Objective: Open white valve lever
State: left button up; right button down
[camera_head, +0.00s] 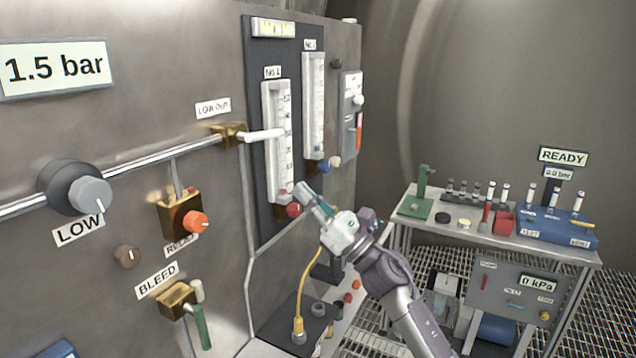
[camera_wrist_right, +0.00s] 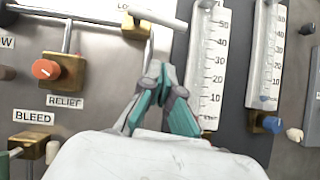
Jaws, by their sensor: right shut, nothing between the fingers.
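The white valve lever (camera_head: 262,135) sticks out to the right from the brass LOW OUT valve (camera_head: 229,134) on the steel panel. My right gripper (camera_head: 309,194) is shut and empty. It is in front of the panel, below and to the right of the lever, apart from it. Its fingertips (camera_wrist_right: 163,76) point up toward the valve area in the wrist view. My left gripper is not in view.
Flowmeter No.1 (camera_head: 278,140) with a red knob (camera_head: 293,210) stands right beside the lever. A RELIEF valve (camera_head: 181,217), a green BLEED lever (camera_head: 202,327) and a LOW knob (camera_head: 90,192) are left. A bench (camera_head: 408,195) with a tube rack stands at right.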

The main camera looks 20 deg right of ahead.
aim_at(274, 135)
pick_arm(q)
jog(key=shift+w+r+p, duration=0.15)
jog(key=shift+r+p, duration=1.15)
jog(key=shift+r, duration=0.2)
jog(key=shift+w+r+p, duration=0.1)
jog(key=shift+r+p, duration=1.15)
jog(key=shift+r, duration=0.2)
pick_arm(e)
jog(key=w+a+r, duration=0.3)
jog(key=w+r, duration=0.2)
jog(key=r, duration=0.2)
jog(key=shift+w, duration=0.4)
pick_arm(q)
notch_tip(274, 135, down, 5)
jog(key=b, duration=0.5)
pick_arm(e)
jog(key=r+n+y, duration=0.1)
jog(key=r+n+g, duration=0.1)
jog(key=n, duration=0.1)
jog(key=shift+w+d+y, duration=0.1)
jog(key=shift+d+y, duration=0.2)
jog(key=shift+y, duration=0.1)
jog(key=shift+r, duration=0.1)
